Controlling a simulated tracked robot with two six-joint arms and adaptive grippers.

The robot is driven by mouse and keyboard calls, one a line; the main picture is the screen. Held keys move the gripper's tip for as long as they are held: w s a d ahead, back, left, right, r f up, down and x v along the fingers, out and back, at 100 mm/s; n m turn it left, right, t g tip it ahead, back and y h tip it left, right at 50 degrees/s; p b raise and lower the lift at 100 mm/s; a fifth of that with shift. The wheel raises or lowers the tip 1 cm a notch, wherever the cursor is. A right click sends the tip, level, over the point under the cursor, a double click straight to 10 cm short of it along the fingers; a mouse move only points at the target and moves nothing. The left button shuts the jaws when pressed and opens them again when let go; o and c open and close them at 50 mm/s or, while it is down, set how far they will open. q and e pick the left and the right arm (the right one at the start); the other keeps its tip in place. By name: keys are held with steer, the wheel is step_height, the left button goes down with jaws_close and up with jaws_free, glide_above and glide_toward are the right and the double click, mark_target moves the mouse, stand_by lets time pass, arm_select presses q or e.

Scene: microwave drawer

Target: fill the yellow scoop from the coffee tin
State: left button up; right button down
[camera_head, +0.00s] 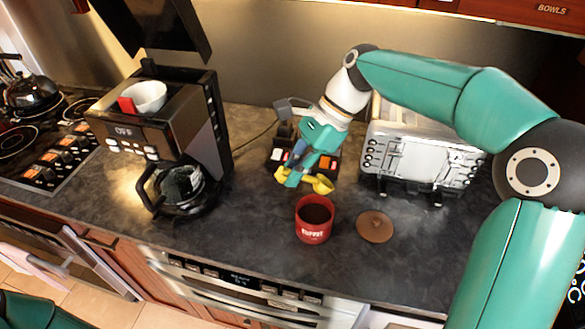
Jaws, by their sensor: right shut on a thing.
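The red coffee tin (313,232) stands upright and open on the dark counter, with dark brown coffee showing inside. Its round brown lid (375,227) lies flat to the right of it. My right gripper (294,177) is shut on the yellow scoop (320,184), holding it above and just behind the tin. The inside of the scoop's bowl is too small to read. My left gripper is not in view; only a part of my left arm shows at the bottom left corner.
A silver toaster (415,160) is at the right. A power strip (325,163) lies behind the scoop. The stove (35,150) is far left.

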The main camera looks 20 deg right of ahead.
steer(key=shift+r+p, duration=0.1)
steer(key=shift+p, duration=0.35)
steer(key=shift+f+b, duration=0.5)
steer(key=shift+f, duration=0.2)
step_height(320, 180, down, 10)
steer(key=b, duration=0.5)
steer(key=shift+f+b, duration=0.2)
steer(key=shift+b, duration=0.15)
stand_by(1.3)
steer(key=shift+a+f+h+p, duration=0.4)
steer(key=shift+a+h+p, duration=0.2)
steer(key=shift+h+p, duration=0.55)
steer(key=shift+s+f, duration=0.1)
steer(key=shift+f, duration=0.05)
